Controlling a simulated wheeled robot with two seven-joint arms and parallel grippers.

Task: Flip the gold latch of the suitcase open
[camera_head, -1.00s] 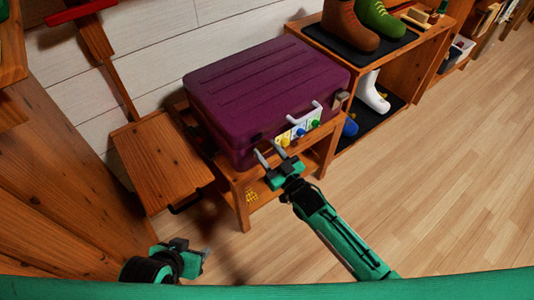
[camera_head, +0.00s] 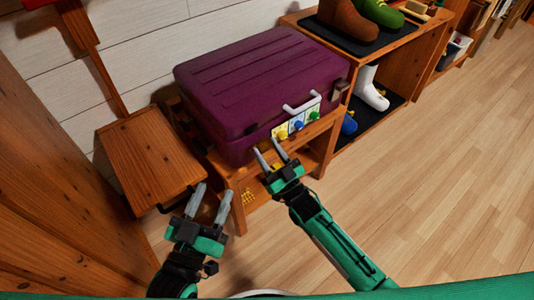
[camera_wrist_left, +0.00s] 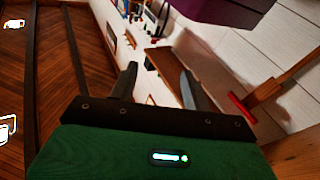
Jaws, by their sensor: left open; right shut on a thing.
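The purple suitcase (camera_head: 262,85) lies closed on a wooden stand, and its corner also shows in the left wrist view (camera_wrist_left: 225,10). Its front has a pale handle (camera_head: 302,105) above panels with yellow, blue and green knobs. A brownish metallic latch (camera_head: 339,93) sits at the right end of the front; its gold colour is not clear. My right gripper (camera_head: 269,150) is just before the lower front, its fingers around a small yellow thing (camera_head: 277,166), partly hidden. My left gripper (camera_head: 209,198) is open and empty, left of the stand, below the suitcase, apart from it.
The wooden stand (camera_head: 236,198) holds the suitcase. A small wooden seat (camera_head: 150,160) is at its left, close to my left gripper. A shelf (camera_head: 340,130) with boots stands at its right. The floor (camera_head: 430,190) at the right is clear.

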